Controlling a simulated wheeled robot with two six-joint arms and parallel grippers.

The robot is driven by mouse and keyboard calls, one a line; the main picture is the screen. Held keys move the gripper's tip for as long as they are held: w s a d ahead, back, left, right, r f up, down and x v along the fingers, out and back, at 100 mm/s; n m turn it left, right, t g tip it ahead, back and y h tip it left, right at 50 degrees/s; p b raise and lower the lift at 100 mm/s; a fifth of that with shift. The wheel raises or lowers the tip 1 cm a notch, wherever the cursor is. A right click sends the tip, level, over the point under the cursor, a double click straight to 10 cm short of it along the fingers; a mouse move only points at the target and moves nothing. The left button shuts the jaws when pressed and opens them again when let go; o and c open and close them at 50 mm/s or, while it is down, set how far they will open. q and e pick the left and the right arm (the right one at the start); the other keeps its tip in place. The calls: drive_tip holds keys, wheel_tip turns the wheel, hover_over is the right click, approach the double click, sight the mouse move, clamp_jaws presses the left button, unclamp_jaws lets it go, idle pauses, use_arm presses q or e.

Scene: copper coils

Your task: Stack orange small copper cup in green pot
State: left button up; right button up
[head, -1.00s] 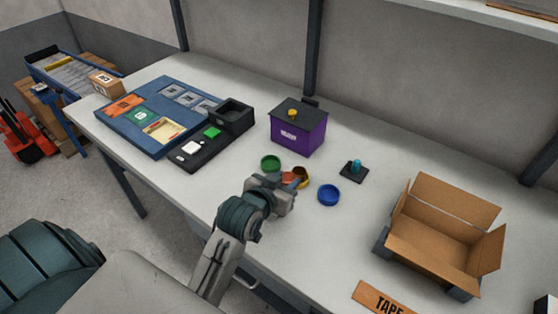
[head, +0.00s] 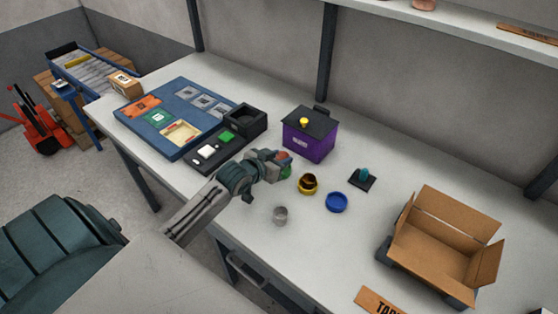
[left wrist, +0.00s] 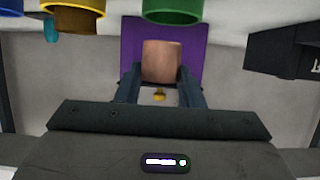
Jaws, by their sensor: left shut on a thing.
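My left gripper (head: 279,158) is shut on the small orange copper cup (head: 284,154). The cup also shows between the two fingers in the left wrist view (left wrist: 161,62). In the head view the gripper and cup are close to the green pot (head: 287,171), which shows just below the cup and is partly hidden by the gripper. In the left wrist view the green pot (left wrist: 172,10) is at the top edge, cut off, and the cup appears apart from it. My right gripper is not in view.
A gold pot (head: 308,185), a blue pot (head: 337,203) and a grey cup (head: 280,214) stand nearby. A purple box (head: 310,142) is behind, a teal knob on a dark base (head: 362,178) to the right. An open carton (head: 440,240) is at far right.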

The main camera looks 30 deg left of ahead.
use_arm(q)
drive_tip(key=shift+w+a, duration=0.3)
drive_tip(key=shift+w, duration=0.05)
drive_tip(key=shift+w+a+f, duration=0.1)
drive_tip(key=shift+f, duration=0.15)
wheel_tip(320, 180, down, 2)
drive_tip(key=shift+f+p, duration=0.15)
drive_tip(key=shift+p, duration=0.4)
drive_tip(key=shift+f, duration=0.45)
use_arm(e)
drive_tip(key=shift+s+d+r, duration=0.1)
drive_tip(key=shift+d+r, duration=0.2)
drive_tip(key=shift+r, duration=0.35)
